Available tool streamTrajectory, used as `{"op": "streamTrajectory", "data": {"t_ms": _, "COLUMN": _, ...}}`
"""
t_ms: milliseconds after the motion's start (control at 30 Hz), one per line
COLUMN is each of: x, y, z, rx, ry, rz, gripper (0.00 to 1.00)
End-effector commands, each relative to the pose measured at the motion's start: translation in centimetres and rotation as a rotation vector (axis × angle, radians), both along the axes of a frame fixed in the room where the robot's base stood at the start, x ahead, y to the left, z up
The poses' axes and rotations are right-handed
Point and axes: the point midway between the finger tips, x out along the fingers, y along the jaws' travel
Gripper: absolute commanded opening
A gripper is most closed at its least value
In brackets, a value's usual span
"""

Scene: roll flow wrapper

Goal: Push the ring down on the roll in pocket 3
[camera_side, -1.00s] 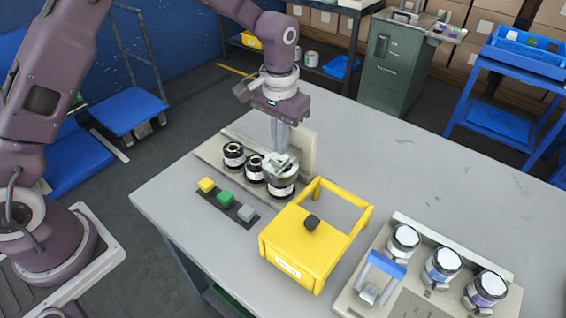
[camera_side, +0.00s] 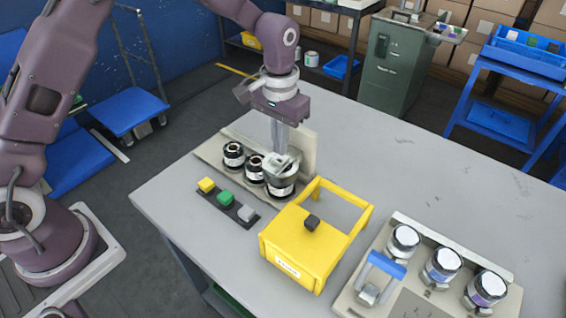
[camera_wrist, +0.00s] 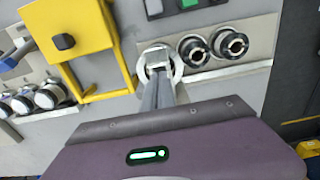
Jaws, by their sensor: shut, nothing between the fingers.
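My gripper (camera_side: 283,160) is shut and points down over the roll (camera_side: 281,188) nearest the yellow box, at the end of a row of three dark rolls. A pale ring (camera_wrist: 176,69) lies around the gripper's tips on that roll in the wrist view. The fingertips hide the middle of the ring and much of the roll's top. I cannot tell how far down the ring sits. The other two rolls, the middle one (camera_side: 254,168) and the far one (camera_side: 233,155), stand upright in the same beige holder (camera_side: 207,152) with bare dark tops.
A yellow box with a raised frame (camera_side: 295,244) stands close to the gripper's right. A strip with yellow, green and grey blocks (camera_side: 227,199) lies in front of the rolls. A second holder with white-topped rolls (camera_side: 442,262) is at the right. The table's back right is clear.

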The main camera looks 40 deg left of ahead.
Motion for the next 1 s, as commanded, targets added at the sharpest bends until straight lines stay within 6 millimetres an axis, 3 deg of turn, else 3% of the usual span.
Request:
{"op": "streamTrajectory", "data": {"t_ms": 800, "x": 0.0, "y": 0.0, "z": -2.9, "rx": 0.000, "ry": 0.002, "rz": 0.000, "gripper": 0.00}}
{"op": "streamTrajectory", "data": {"t_ms": 1000, "x": 0.0, "y": 0.0, "z": -2.9, "rx": 0.000, "ry": 0.001, "rz": 0.000, "gripper": 0.00}}
